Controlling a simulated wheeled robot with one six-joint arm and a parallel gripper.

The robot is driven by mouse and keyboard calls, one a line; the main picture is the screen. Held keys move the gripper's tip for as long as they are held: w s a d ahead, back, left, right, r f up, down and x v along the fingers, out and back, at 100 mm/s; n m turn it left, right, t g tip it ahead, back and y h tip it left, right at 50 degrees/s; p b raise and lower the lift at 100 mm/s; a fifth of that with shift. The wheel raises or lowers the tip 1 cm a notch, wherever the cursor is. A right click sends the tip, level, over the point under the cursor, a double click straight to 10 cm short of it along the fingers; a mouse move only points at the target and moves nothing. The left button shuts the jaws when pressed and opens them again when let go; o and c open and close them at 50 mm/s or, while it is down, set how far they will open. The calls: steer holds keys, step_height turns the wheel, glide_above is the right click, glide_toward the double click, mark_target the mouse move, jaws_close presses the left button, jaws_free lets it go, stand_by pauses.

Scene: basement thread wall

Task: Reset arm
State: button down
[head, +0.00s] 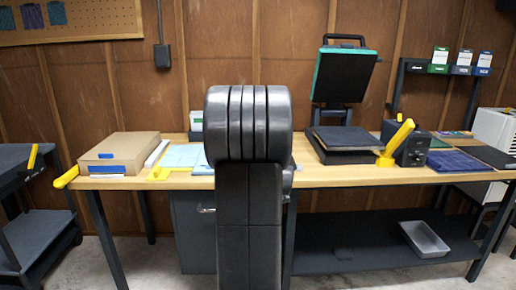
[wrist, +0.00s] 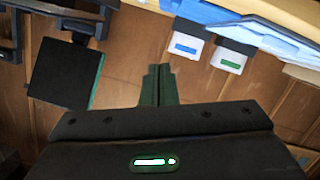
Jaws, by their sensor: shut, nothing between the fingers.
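My gripper (wrist: 158,70) shows in the wrist view, its two dark fingers together and nothing between them. It is apart from everything around it, in front of the wood wall. The wrist picture appears upside down. In the head view my own upright arm fills the middle and hides part of the bench; my gripper cannot be seen there.
The wooden bench (head: 340,177) carries a cardboard box (head: 119,152), a raised press plate (head: 343,75) and a dark box with a yellow handle (head: 410,148). The plate also shows in the wrist view (wrist: 62,72), near two small white boxes (wrist: 230,58). A grey tray (head: 424,239) lies below.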

steer(key=x, duration=0.9)
steer(key=shift+a+f, duration=0.1)
steer(key=shift+a, duration=0.3)
steer(key=f, duration=0.1)
steer(key=w+f+b, duration=0.1)
steer(key=f, duration=0.1)
steer(key=shift+f, duration=0.25)
steer(key=shift+d+f+b, duration=0.1)
steer(key=shift+f+b, duration=0.25)
steer(key=shift+f, duration=0.1)
steer(key=shift+r, duration=0.1)
